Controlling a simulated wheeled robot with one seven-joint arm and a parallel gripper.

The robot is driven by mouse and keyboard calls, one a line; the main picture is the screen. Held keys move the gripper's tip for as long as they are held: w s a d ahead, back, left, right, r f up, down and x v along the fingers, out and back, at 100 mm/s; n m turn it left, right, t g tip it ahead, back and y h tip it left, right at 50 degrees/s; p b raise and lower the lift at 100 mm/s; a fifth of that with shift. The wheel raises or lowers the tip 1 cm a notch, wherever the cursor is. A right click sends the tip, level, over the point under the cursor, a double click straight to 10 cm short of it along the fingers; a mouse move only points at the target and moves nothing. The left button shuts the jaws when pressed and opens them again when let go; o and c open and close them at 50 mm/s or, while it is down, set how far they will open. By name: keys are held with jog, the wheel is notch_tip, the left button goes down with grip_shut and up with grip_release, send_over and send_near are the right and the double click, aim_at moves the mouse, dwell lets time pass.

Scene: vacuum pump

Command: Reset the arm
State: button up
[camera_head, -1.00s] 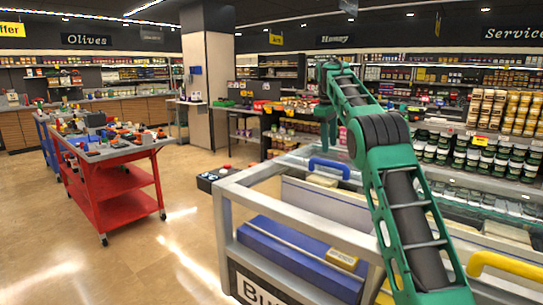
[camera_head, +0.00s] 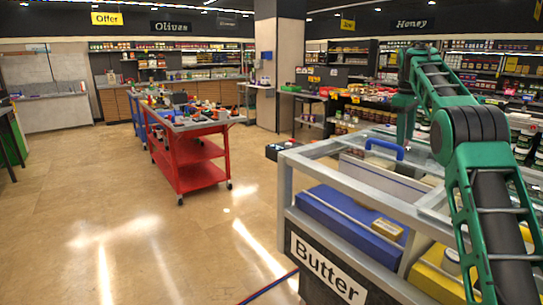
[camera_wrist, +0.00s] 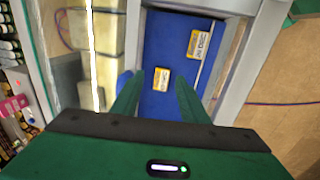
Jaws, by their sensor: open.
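My green arm reaches over the glass-topped Butter case from the right in the head view. My gripper (camera_wrist: 158,92) shows in the wrist view with its two green fingers apart and nothing between them. It is above the case, pointing down. Under it is a blue compartment (camera_wrist: 165,35) with two yellow-labelled packs, one (camera_wrist: 161,79) seen between the fingers and one (camera_wrist: 198,43) farther off. In the head view one such pack (camera_head: 387,229) lies on the blue compartment (camera_head: 335,212). The gripper's height over the packs is hard to tell.
The case's grey frame (camera_head: 290,190) and blue handle (camera_head: 384,147) are near my arm. A red cart (camera_head: 190,165) with cluttered items on top stands to the left. Bare floor (camera_head: 110,240) lies in front and left. Stocked shelves line the back.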

jog(key=s+a+f+m+t, duration=0.1)
jog(key=s+a+m, duration=0.1)
jog(key=s+a, duration=0.35)
jog(key=s+a+f+m+y, duration=0.1)
jog(key=s+a+f, duration=0.1)
jog(key=s, duration=0.6)
jog(key=s+a+f+m+t, duration=0.1)
jog(key=s+a+m, duration=0.15)
jog(key=s, duration=0.45)
jog(key=s+a+f+m, duration=0.1)
jog(key=s+a+f, duration=0.1)
jog(key=s+f, duration=0.35)
jog(key=s+a+f+t, duration=0.1)
jog(key=s+a+f, duration=0.15)
jog(key=s, duration=0.65)
jog(key=s+a+f+m, duration=0.1)
jog(key=s+a+f, duration=0.1)
jog(key=s+f, duration=0.4)
jog(key=s+d+m+g, duration=0.2)
jog(key=s+d, duration=0.3)
jog(key=s, duration=0.3)
jog(key=s+d+m+g+y, duration=0.1)
jog(key=s+d+m, duration=0.3)
jog(key=s, duration=0.5)
jog(key=shift+s+d+f+g, duration=0.2)
jog(key=shift+d+g, duration=0.5)
jog(key=shift+d, duration=0.55)
